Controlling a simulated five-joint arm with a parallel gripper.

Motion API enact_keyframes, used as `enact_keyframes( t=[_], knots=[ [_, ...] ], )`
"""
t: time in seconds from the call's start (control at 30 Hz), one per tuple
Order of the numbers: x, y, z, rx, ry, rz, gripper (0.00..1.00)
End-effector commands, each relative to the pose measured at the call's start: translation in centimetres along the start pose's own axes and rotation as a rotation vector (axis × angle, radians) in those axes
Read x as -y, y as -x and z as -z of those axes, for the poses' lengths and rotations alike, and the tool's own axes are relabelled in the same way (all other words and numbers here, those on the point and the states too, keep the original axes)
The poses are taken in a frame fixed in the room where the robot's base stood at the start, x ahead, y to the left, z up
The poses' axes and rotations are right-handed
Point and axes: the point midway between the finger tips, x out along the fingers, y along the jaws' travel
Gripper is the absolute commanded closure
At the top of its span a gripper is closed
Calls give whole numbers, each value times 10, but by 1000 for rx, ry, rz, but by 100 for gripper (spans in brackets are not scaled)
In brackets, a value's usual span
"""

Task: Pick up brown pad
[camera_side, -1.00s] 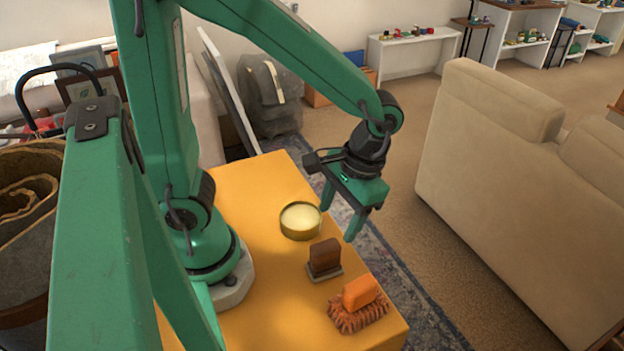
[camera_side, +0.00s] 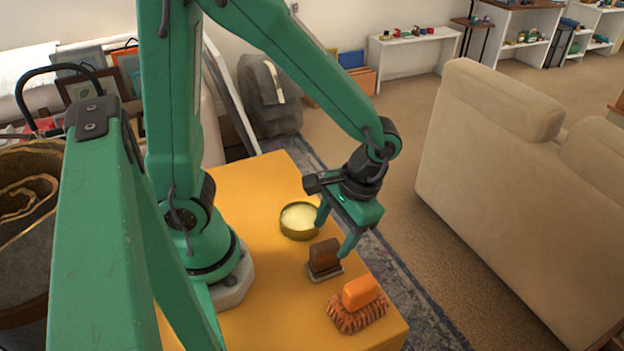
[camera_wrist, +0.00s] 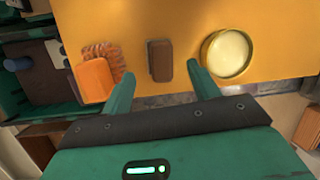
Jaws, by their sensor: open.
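The brown pad (camera_side: 324,255) stands on a grey base on the yellow table, between a round tin and an orange brush. In the wrist view the brown pad (camera_wrist: 160,60) lies ahead of the fingertips, between their lines and nearer the right finger. My gripper (camera_side: 333,238) is open and empty, above the table's right edge and close to the pad. In the wrist view both fingers of my gripper (camera_wrist: 160,78) are spread apart with nothing between them. I cannot tell the exact height of the fingertips above the pad.
The round tin (camera_side: 299,221) with pale contents stands behind the pad, close to one finger. The orange brush (camera_side: 359,303) with brown bristles lies in front of it. The yellow table (camera_side: 262,180) is clear at the far end. A beige sofa (camera_side: 500,190) stands off to the right.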

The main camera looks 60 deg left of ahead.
Motion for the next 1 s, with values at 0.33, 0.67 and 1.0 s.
enact_keyframes(
  t=[0.33,0.67,1.0],
  knots=[
    [1,-32,1,4,0,0,39],
    [1,-51,1,1,0,-1,39],
    [1,-50,2,1,0,-2,39]
  ],
)
